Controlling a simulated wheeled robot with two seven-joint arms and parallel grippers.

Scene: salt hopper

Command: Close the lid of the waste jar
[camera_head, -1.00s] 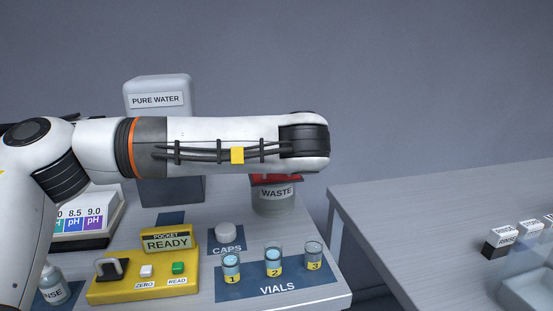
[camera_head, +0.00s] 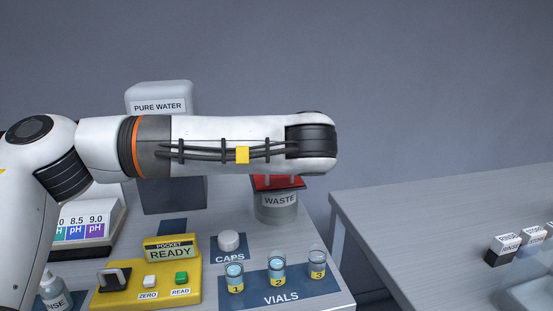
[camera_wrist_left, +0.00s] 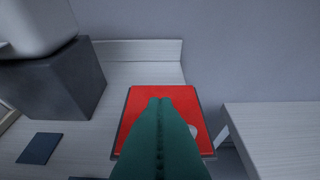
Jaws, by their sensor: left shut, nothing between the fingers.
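The waste jar (camera_head: 277,208) is a grey jar labelled WASTE at the back of the left table, partly behind my left arm. Its red lid (camera_head: 279,183) lies across the top; the arm hides its back part, and I cannot tell whether it is fully seated. In the left wrist view the lid (camera_wrist_left: 137,110) is a red square with a dark edge, filling the middle below my fingers. My left gripper (camera_wrist_left: 159,100) has green fingers, shut and empty, over the lid; whether they touch it is unclear. My arm hides the gripper in the head view. My right gripper is out of view.
A PURE WATER container (camera_head: 158,96) stands on a dark block left of the jar. Vials (camera_head: 278,270), a cap (camera_head: 229,240) and a yellow pocket meter (camera_head: 150,284) are in front. A gap separates this table from the right table (camera_head: 400,215).

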